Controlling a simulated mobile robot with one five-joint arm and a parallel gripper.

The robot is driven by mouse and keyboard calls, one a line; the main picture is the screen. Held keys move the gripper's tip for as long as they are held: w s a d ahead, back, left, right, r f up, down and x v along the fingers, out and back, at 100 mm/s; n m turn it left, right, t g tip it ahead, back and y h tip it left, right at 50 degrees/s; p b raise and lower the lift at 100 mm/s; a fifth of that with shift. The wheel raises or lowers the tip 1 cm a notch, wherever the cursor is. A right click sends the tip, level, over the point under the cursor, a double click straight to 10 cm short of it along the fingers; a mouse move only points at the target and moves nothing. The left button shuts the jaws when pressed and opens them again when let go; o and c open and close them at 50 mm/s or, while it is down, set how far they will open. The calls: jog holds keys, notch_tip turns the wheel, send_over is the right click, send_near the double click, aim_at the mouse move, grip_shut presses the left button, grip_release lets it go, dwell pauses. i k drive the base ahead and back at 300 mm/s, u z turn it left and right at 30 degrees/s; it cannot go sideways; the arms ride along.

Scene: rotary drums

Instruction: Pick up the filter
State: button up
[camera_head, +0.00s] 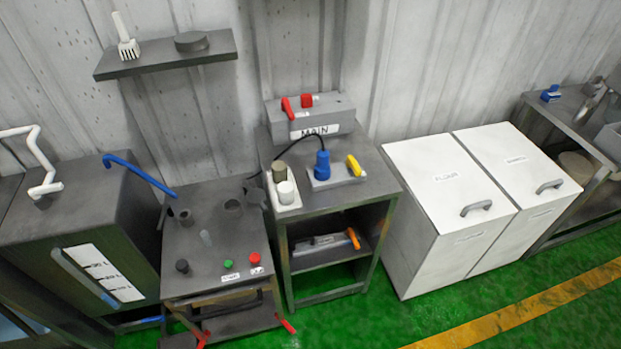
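No thing in view is clearly marked as the filter. A dark round disc (191,41) lies flat on the wall shelf, right of a white brush. A brownish-grey cylinder (280,172) and a white cylinder (286,192) stand on a white base on the middle stand. I cannot tell whether any of these is the filter. My gripper is not in view.
The wall shelf (150,61) hangs above a grey machine (210,260) with green and red buttons. The middle stand (345,199) holds a blue plug. White bins (422,215) labelled FLOUR and another word stand right. Green floor (400,320) in front is clear.

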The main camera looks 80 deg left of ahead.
aim_at(285, 189)
jog(key=u, duration=4.7)
jog(key=i, duration=1.5)
